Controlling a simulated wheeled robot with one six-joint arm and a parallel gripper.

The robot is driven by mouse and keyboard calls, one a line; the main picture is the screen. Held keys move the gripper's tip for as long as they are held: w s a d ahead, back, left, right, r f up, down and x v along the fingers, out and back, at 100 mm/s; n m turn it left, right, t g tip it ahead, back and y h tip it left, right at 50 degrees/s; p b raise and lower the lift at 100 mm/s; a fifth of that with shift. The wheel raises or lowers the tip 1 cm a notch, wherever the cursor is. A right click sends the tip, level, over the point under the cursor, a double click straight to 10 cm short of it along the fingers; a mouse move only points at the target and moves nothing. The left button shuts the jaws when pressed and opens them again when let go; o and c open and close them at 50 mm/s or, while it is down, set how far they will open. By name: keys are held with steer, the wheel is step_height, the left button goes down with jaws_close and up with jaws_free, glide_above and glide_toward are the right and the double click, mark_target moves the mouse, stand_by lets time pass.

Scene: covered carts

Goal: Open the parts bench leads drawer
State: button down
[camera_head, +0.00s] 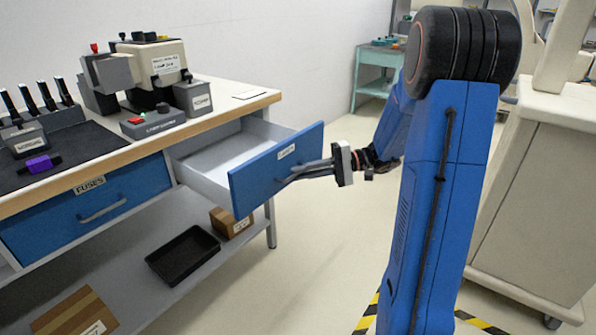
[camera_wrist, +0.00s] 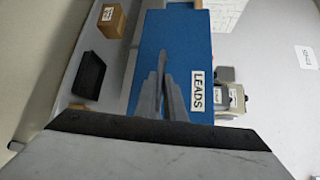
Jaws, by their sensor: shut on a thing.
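The leads drawer (camera_head: 243,186) has a blue front and is pulled well out of the parts bench (camera_head: 215,113) at its right end. Its white inside shows and looks empty in the head view. Its LEADS label shows in the wrist view on the blue front (camera_wrist: 203,50). My gripper (camera_head: 293,175) reaches in from the right and is shut on the drawer's handle, which its fingers mostly hide. The fingers (camera_wrist: 166,78) also show against the blue front in the wrist view.
A closed FUSES drawer (camera_head: 90,207) is to the left. A black tray (camera_head: 183,255) and cardboard boxes (camera_head: 231,222) sit on the lower shelf. A machine (camera_head: 150,65) stands on the bench top. A beige cabinet (camera_head: 535,190) stands at the right. Floor beyond the drawer is clear.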

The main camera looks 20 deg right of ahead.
steer(key=c, duration=1.8)
jaws_free()
steer(key=shift+c, duration=0.2)
steer(key=v, duration=1.7)
steer(key=shift+d, duration=0.25)
steer(key=shift+a, duration=0.1)
